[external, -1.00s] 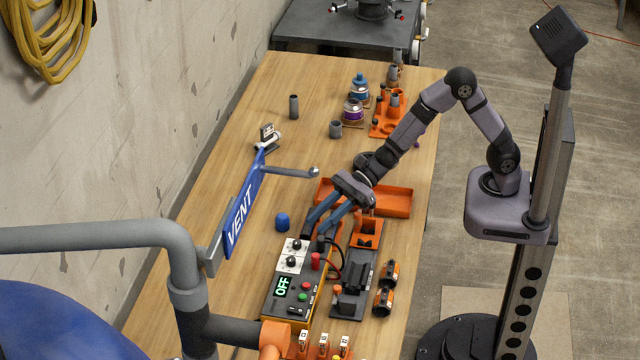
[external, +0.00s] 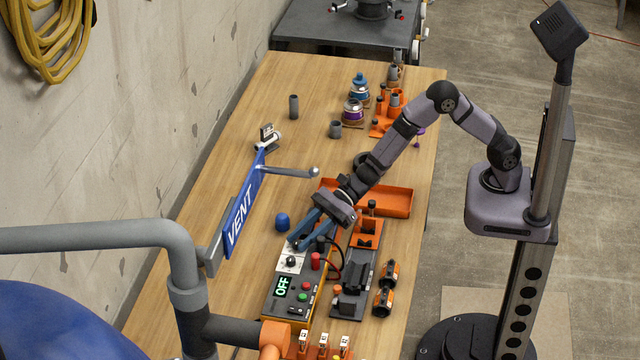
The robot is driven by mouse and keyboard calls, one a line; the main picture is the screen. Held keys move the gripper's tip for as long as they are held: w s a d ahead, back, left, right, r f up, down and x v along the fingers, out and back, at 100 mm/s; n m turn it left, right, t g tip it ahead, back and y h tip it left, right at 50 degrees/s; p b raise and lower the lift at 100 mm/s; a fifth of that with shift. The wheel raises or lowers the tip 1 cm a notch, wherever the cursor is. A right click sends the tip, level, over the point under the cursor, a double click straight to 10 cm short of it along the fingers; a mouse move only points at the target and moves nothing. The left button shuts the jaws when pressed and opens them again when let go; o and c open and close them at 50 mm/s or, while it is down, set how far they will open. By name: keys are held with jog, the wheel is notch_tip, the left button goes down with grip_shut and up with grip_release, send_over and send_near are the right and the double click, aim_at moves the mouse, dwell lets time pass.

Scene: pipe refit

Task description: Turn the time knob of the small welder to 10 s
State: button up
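The small welder (external: 298,305) is a dark box with orange edges on the bench, with a lit green display (external: 282,287) reading "OFF". Its white panel carries two black knobs. The lower knob (external: 291,262) is in plain view; the upper one is hidden behind my fingers. Which is the time knob cannot be read. My gripper (external: 298,243) reaches down from the upper right, its two blue-grey fingertips at the upper knob. Whether they touch or grip it cannot be made out.
A blue vent arm (external: 243,216) marked "VENT" stands left of the welder. A blue cap (external: 282,222) sits close by my fingers. An orange tray (external: 385,199) lies behind my gripper. A dark fixture (external: 355,285) stands right of the welder.

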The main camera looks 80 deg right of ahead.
grip_shut()
jog(key=b, duration=0.4)
jog(key=shift+a+f+m+t, duration=0.1)
jog(key=shift+f+m+t, duration=0.05)
jog(key=shift+m+t, duration=0.2)
jog(key=m+t+h+b, duration=0.1)
jog(key=b, duration=0.2)
jog(key=shift+r, duration=0.25)
grip_release()
jog(key=shift+s, duration=0.1)
jog(key=n+g+p, duration=0.1)
jog(key=p, duration=0.3)
jog(key=shift+w+r, duration=0.2)
